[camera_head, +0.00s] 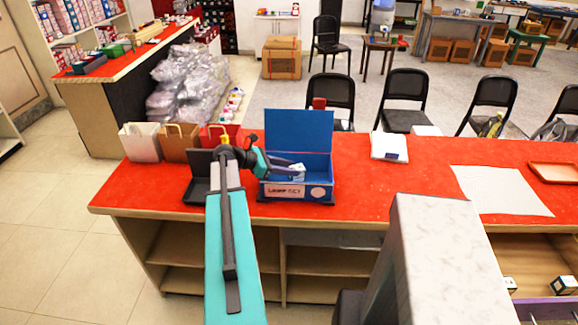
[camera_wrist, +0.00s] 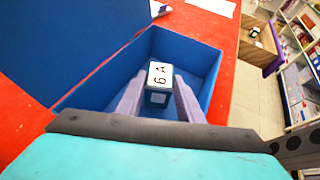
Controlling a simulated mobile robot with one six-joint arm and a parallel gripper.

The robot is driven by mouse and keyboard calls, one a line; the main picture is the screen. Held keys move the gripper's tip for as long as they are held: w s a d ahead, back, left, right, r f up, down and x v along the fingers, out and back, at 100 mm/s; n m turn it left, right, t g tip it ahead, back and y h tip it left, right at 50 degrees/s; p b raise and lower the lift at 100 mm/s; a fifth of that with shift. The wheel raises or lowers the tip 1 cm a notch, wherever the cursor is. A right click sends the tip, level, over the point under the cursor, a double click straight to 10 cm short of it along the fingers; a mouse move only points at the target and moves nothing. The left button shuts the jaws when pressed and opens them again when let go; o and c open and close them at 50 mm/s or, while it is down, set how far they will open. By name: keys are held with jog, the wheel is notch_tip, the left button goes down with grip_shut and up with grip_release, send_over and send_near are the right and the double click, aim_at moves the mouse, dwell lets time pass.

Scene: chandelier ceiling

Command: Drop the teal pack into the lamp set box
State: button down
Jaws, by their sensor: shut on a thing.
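The lamp set box (camera_head: 320,190) is a blue open box with its lid raised at the back, standing on the red counter. Its blue walls also show in the wrist view (camera_wrist: 205,58). My gripper (camera_head: 297,170) reaches in from the left over the box opening. The pack is between the two fingers, inside the outline of the box opening. I cannot tell how far it is above the floor of the box.
On the red counter (camera_head: 420,195), paper bags (camera_head: 180,141) and a black tray-like object (camera_head: 200,178) stand left of the box. A white packet (camera_head: 389,146), a white sheet (camera_head: 500,190) and a wooden tray (camera_head: 553,172) lie to the right. Chairs stand behind.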

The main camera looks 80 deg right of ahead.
jog(key=shift+a+f+b, duration=0.1)
jog(key=shift+f+b, duration=0.55)
jog(key=c, duration=1.5)
grip_release()
jog(key=shift+o, duration=1.4)
jog(key=shift+a+f, duration=0.1)
jog(key=shift+f, duration=0.05)
